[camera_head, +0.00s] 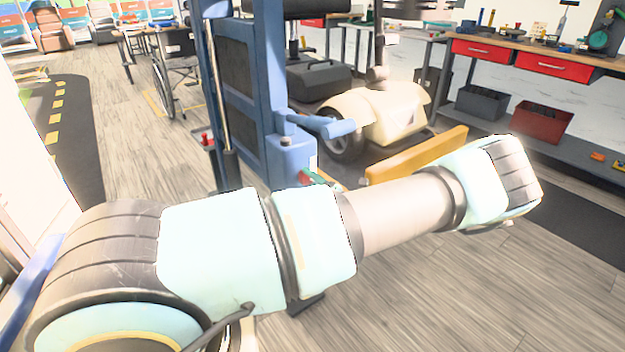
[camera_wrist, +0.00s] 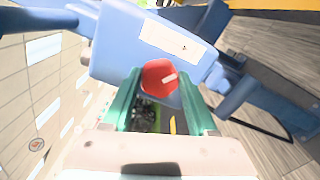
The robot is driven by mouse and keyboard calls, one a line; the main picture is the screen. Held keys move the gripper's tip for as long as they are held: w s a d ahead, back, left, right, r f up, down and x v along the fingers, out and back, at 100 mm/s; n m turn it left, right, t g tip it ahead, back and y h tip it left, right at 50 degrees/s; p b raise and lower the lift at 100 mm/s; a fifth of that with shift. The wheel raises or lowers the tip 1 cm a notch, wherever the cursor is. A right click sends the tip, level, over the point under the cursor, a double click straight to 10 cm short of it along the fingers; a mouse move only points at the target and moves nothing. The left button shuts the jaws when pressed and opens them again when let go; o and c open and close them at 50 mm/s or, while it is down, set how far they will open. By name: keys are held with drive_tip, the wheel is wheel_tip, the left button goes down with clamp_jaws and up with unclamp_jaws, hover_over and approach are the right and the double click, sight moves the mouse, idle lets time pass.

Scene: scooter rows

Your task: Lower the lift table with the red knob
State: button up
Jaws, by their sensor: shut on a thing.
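The red knob (camera_wrist: 159,77) sits on the blue housing (camera_wrist: 125,50), which has a white label. My gripper (camera_wrist: 160,82) has its two green fingers on either side of the knob and is shut on it. In the head view a bit of the red knob (camera_head: 305,176) shows low on the blue housing (camera_head: 290,155), beside a green finger. My arm hides most of the gripper there. The blue lift column (camera_head: 245,85) stands above. A cream scooter (camera_head: 375,115) is behind a yellow beam (camera_head: 418,155); the lift table's height cannot be told.
A workbench (camera_head: 510,50) with red drawers and tools runs along the back right. A grey bin (camera_head: 482,101) and a red bin (camera_head: 542,120) are on its lower shelf. A wheelchair (camera_head: 170,70) stands at the back left. The wooden floor at front right is clear.

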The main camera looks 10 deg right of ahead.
idle(0.3)
drive_tip(key=o, duration=1.4)
drive_tip(key=shift+s, duration=0.1)
drive_tip(key=b+v, duration=0.1)
drive_tip(key=v, duration=0.9)
drive_tip(key=shift+s+d+b, duration=0.25)
drive_tip(key=shift+s+b, duration=0.05)
drive_tip(key=shift+b, duration=0.05)
